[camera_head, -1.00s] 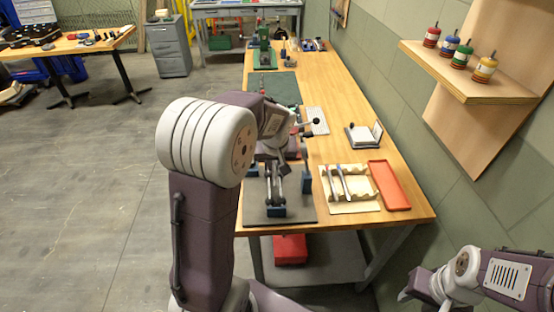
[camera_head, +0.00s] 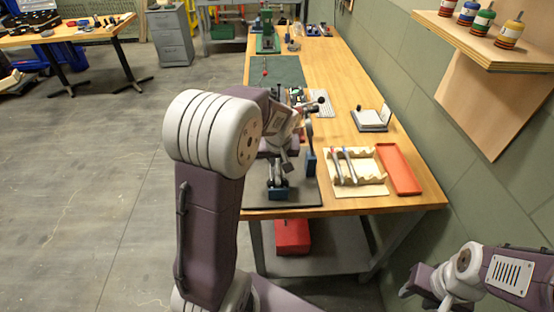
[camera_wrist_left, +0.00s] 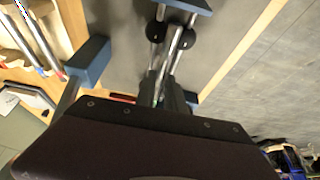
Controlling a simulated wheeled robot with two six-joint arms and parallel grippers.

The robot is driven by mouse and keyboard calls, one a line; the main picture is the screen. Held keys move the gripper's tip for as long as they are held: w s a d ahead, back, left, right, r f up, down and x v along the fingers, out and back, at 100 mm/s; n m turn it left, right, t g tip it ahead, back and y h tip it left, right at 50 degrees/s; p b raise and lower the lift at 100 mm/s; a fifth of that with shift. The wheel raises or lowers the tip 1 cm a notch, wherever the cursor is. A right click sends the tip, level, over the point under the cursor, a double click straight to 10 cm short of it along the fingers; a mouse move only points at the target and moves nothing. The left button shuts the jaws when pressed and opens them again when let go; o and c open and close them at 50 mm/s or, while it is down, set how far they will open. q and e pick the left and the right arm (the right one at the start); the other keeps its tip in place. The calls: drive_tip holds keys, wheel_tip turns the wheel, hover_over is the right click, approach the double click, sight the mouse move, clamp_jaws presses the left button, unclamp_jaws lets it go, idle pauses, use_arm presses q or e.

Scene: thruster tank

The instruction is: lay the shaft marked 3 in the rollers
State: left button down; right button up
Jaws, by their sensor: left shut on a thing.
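My left gripper (camera_head: 279,166) is low over the dark mat on the bench, at the roller stand. It is shut on a slim metal shaft (camera_wrist_left: 157,86), mostly hidden by the jaws and wrist; I cannot read its mark. In the left wrist view, metal rods run beyond the jaws between black rollers (camera_wrist_left: 184,38) to a blue end block (camera_wrist_left: 190,4). The block also shows in the head view (camera_head: 278,193). I cannot tell whether the held shaft touches the rollers. My right gripper (camera_head: 411,288) is off the bench at the lower right, its jaws unclear.
A pale wooden rack (camera_head: 371,182) with two shafts (camera_head: 350,166) lies right of the mat (camera_head: 300,200), beside a red tray (camera_head: 399,170). A blue-topped post (camera_head: 311,162) stands close by the left gripper. A shelf (camera_head: 480,37) with coloured spools juts from the wall.

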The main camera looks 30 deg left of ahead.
use_arm(q)
drive_tip(key=shift+f, duration=0.3)
drive_tip(key=c, duration=1.3)
unclamp_jaws()
drive_tip(key=shift+c, duration=0.2)
drive_tip(key=shift+r, duration=0.1)
drive_tip(key=p+v, duration=0.1)
drive_tip(key=v, duration=0.8)
drive_tip(key=shift+w, duration=0.1)
